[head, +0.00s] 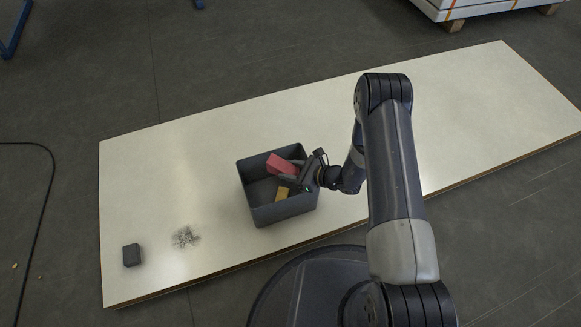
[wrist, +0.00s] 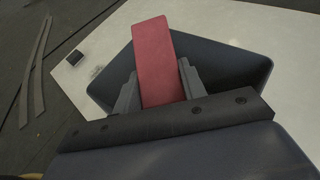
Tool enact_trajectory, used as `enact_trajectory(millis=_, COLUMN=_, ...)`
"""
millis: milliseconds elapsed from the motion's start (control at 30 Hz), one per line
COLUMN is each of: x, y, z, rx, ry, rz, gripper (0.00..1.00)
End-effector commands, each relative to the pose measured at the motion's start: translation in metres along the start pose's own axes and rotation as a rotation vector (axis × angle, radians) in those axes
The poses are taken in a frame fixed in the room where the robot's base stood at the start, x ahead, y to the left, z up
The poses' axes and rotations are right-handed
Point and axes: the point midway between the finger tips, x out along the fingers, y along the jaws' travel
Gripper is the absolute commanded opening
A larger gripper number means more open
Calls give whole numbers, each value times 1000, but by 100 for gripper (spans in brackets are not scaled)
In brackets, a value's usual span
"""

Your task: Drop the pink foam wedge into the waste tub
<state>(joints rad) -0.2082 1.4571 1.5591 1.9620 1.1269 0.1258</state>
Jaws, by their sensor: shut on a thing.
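The pink foam wedge (head: 279,164) is at my gripper (head: 292,172), over the dark grey waste tub (head: 283,213). In the wrist view the wedge (wrist: 154,65) stands out lengthwise between the two fingers of my gripper (wrist: 158,84), which are shut on it. The tub (wrist: 232,72) shows behind and below the wedge in that view. In the head view the wedge appears within the tub's opening. I cannot tell exactly how high it is above the tub's floor. My gripper hides part of the tub's right side.
A small yellowish block (head: 282,193) lies inside the tub. The pale table (head: 180,150) holds a dark grey block (head: 132,255) and a patch of dark specks (head: 185,237) at the left. The table's right side is clear beyond my arm.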

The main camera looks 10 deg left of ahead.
Motion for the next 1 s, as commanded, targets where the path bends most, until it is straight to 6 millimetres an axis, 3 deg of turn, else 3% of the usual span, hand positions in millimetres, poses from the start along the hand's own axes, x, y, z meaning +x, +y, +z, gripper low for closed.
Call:
enact_trajectory(millis=267, x=13, y=0, z=-31, rx=0, ry=0, rz=-1, gripper=18)
enact_trajectory(millis=600, x=14, y=0, z=-34, rx=0, ry=-1, rz=-1, gripper=18)
enact_trajectory(millis=633, x=14, y=0, z=-34, rx=0, ry=-1, rz=-1, gripper=42)
enact_trajectory(millis=900, x=14, y=0, z=-34, rx=0, ry=0, rz=-1, gripper=64)
enact_trajectory(millis=1000, x=14, y=0, z=-34, rx=0, ry=0, rz=-1, gripper=65)
